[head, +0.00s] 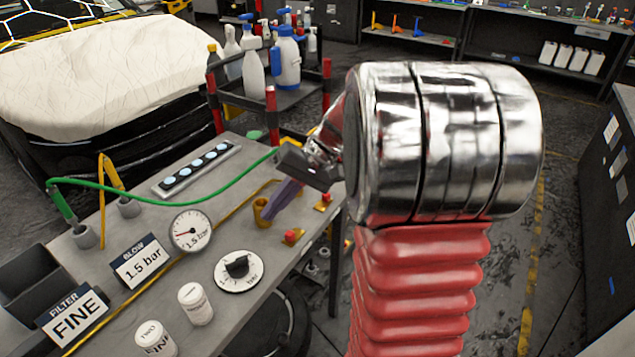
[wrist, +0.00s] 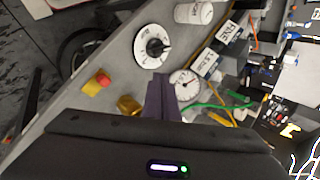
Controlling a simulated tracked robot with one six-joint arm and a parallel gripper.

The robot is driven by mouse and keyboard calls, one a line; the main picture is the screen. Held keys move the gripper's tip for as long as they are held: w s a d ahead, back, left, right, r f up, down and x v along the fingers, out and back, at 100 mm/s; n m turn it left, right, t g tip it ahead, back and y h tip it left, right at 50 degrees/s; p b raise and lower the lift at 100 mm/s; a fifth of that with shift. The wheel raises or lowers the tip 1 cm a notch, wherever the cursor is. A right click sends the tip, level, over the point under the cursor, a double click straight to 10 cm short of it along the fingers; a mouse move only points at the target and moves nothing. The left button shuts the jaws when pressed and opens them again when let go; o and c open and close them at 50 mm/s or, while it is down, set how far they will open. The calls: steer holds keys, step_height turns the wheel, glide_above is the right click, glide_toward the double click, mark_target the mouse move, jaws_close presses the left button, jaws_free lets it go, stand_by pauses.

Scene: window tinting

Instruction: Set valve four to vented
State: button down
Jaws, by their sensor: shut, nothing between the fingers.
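No valve number can be read, so I cannot tell which one is valve four. One red-topped fitting also shows in the wrist view (wrist: 97,82). A yellow-brown fitting (head: 262,210) stands to their left. My gripper (head: 270,212) has purple fingers, closed together and empty, pointing down beside this fitting. Contact is unclear. The fingers also show in the wrist view (wrist: 161,84). My arm hides part of the bench's far corner.
The bench (head: 130,310) carries a pressure gauge (head: 190,230), a black-knobbed dial (head: 238,270), a strip of several pale discs (head: 197,168), labelled signs and white canisters. A green hose (head: 160,183) crosses it. A bottle cart (head: 270,85) stands behind.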

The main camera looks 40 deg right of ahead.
steer(key=w+d+f+m+t+y, duration=0.2)
steer(key=w+d+f, duration=0.1)
steer(key=d, duration=0.5)
steer(key=m+t, duration=0.4)
steer(key=t, duration=0.6)
glide_toward(340, 199)
steer(key=w+d+r, duration=0.2)
steer(key=d, duration=0.2)
steer(key=shift+s+f, duration=0.15)
steer(key=shift+s, duration=0.05)
steer(key=shift+w, duration=0.1)
steer(key=x, duration=1)
steer(key=shift+a, duration=0.1)
steer(key=shift+s+a, duration=0.25)
steer(key=shift+a, duration=0.4)
steer(key=shift+s+a, duration=0.3)
steer(key=shift+a, duration=0.3)
steer(key=shift+s+a, duration=0.25)
steer(key=shift+a, duration=0.4)
steer(key=shift+s, duration=0.15)
